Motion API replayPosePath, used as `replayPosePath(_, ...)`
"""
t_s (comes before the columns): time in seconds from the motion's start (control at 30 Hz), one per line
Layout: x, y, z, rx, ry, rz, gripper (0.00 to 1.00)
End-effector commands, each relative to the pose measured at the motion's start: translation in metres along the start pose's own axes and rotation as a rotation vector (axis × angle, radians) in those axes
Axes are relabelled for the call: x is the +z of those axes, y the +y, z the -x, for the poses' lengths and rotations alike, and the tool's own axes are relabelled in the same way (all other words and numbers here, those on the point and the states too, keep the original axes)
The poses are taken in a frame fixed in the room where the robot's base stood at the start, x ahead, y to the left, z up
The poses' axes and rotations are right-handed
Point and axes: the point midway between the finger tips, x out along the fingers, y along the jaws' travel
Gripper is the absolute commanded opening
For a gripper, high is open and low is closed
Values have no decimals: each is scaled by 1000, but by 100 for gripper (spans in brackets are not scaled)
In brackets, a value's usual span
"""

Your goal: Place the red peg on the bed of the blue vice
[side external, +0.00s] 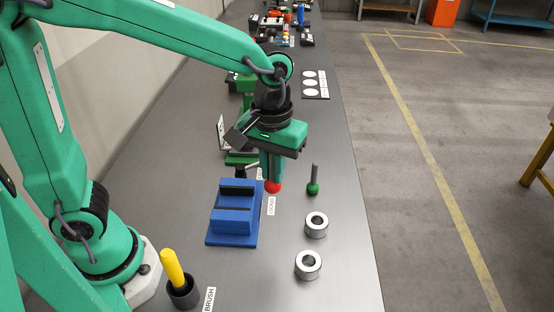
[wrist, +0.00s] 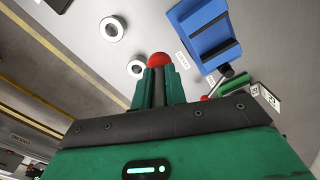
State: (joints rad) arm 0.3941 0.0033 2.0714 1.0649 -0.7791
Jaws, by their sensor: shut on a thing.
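My gripper (side external: 273,176) points down and is shut on the red peg. The peg's round red knob (side external: 273,187) sticks out below the fingertips. The fingers hide most of the rest. In the wrist view, the knob (wrist: 158,60) shows between my fingertips (wrist: 159,80). The blue vice (side external: 232,222) stands on the bench, with two raised jaws and a gap between them. In the side view, the knob is just right of the vice's far right corner. In the wrist view, the vice (wrist: 203,30) lies up and right of the knob, apart from it. The knob's height above the bench is unclear.
A green-knobbed peg (side external: 313,187) and two steel rings (side external: 316,224) (side external: 308,265) stand right of the vice. A dark cup (side external: 184,293) with a yellow handle (side external: 172,267) is at the front.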

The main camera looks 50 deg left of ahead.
Motion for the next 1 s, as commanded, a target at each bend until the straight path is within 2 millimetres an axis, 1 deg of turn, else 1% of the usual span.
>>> replayPosePath(0.03, 10, -6, 1, 2, 2, -1, 0)
replayPosePath(0.2, 40, -24, -2, 2, 1, 3, 0)
replayPosePath(0.3, 54, -34, -4, 1, 1, 5, 0)
replayPosePath(0.43, 67, -43, -7, 1, 1, 6, 0)
replayPosePath(0.53, 72, -47, -9, 1, 1, 8, 0)
replayPosePath(0.7, 76, -50, -10, 1, 0, 9, 0)
replayPosePath(0.87, 74, -51, -11, 0, 0, 10, 0)
replayPosePath(1.0, 68, -54, -16, 0, 0, 12, 0)
